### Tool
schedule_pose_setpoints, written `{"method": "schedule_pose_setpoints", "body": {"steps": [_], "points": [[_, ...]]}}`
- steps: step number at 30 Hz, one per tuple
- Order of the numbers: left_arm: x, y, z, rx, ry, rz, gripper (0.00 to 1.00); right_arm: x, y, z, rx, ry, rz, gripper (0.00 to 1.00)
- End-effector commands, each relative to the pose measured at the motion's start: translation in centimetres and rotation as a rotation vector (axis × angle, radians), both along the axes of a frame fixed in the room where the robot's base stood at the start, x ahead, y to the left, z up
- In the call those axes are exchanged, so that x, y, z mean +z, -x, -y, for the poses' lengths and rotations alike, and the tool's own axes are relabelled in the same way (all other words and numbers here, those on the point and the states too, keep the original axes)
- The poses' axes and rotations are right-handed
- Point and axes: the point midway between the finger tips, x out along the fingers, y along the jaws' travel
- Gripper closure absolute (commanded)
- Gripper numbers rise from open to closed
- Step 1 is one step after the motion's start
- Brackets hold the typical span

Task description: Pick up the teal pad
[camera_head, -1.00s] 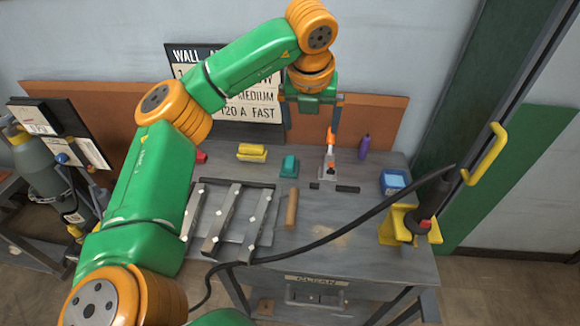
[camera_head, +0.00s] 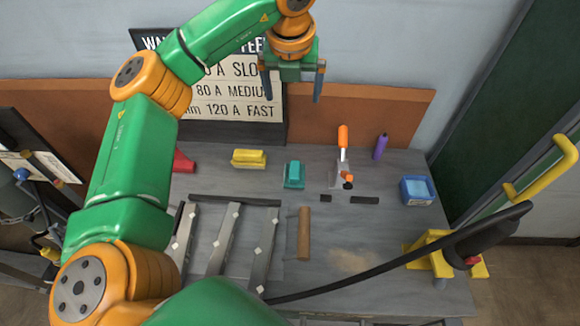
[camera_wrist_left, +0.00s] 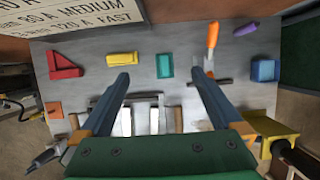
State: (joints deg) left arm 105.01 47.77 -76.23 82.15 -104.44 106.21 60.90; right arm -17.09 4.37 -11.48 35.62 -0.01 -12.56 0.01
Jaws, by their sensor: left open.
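The teal pad (camera_head: 294,174) lies on the grey workbench, between the yellow block and the orange-handled tool in the head view. In the left wrist view the teal pad (camera_wrist_left: 165,66) shows beyond and between the two fingers. My left gripper (camera_head: 291,98) is open and empty, pointing down, well above the back of the bench and in front of the sign. Its fingers also show in the left wrist view (camera_wrist_left: 160,78), spread wide. My right gripper is in neither view.
A yellow block (camera_head: 249,159) lies left of the pad. An orange-handled tool (camera_head: 342,158), a purple bottle (camera_head: 381,146) and a blue box (camera_head: 417,190) are to the right. Metal bars (camera_head: 224,240) and a brown cylinder (camera_head: 304,233) lie in front. A black cable crosses the front.

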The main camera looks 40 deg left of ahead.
Motion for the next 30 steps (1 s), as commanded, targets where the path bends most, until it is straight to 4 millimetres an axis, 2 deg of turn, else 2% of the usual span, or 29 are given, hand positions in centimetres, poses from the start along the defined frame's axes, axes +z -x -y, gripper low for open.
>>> {"method": "schedule_pose_setpoints", "body": {"steps": [1, 6, 11, 21, 24, 30], "points": [[-1.4, 0.0, 0.0, 0.0, 0.0, 0.0, 0.0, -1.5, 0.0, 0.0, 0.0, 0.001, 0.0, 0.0], [-4.0, 0.0, 0.1, 0.0, 0.001, 0.0, 0.0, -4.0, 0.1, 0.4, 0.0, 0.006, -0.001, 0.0], [-8.1, 0.1, 0.1, 0.0, 0.0, 0.0, 0.0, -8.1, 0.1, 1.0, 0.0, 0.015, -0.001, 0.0], [-19.8, 0.1, 0.2, 0.0, 0.001, 0.0, 0.0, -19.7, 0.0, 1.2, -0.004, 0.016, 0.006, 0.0], [-21.1, 0.1, 0.2, 0.0, 0.0, 0.001, 0.0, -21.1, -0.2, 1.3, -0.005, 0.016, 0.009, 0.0], [-22.6, -0.6, -0.2, 0.001, 0.001, -0.003, 0.0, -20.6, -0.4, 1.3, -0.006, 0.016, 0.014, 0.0]]}}
